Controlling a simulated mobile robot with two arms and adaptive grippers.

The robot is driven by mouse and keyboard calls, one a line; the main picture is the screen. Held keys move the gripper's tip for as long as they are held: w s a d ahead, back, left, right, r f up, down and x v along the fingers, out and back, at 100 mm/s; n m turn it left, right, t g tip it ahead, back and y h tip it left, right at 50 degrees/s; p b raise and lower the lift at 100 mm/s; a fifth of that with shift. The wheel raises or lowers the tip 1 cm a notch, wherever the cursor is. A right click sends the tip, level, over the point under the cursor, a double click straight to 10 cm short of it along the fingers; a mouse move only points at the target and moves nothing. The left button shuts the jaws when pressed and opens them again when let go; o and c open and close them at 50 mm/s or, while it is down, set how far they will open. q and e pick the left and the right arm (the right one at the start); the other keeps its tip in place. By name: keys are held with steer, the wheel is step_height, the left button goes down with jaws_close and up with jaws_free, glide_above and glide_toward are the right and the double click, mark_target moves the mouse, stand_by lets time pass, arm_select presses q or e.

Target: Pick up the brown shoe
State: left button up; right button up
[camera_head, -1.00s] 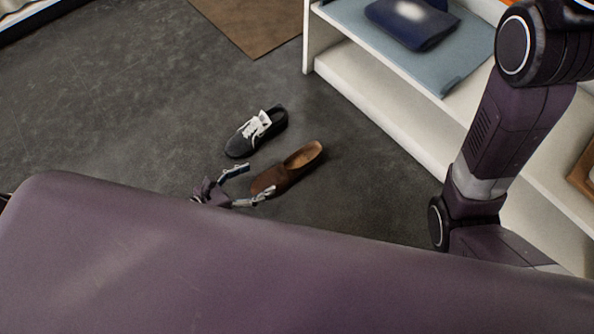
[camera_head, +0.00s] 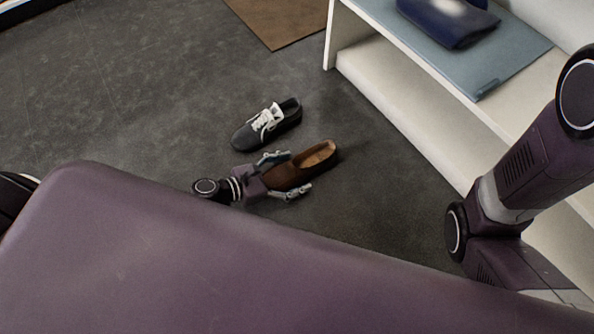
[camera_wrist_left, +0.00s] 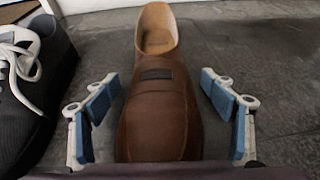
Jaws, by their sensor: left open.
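The brown shoe (camera_head: 302,167) is a slip-on lying upright on the dark floor, its toe toward my left gripper and its opening pointing away. My left gripper (camera_head: 287,174) is open, with its fingers on either side of the shoe's toe. In the left wrist view the brown shoe (camera_wrist_left: 158,95) fills the middle between the two blue-padded fingers of the left gripper (camera_wrist_left: 160,108). A gap shows on both sides, wider on the right. Part of the toe end is hidden at the bottom of that view. My right gripper is not visible.
A black shoe with white laces (camera_head: 268,124) lies close beside the brown one, also at the left in the wrist view (camera_wrist_left: 30,75). A white shelf unit (camera_head: 400,110) holds a dark blue folded item (camera_head: 448,22). A brown mat (camera_head: 282,18) lies behind. Floor at left is clear.

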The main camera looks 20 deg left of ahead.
arm_select(q)
steer(key=shift+d, duration=0.1)
steer(key=c, duration=1.5)
steer(key=shift+w, duration=0.1)
steer(key=shift+c, duration=0.3)
steer(key=shift+r, duration=0.15)
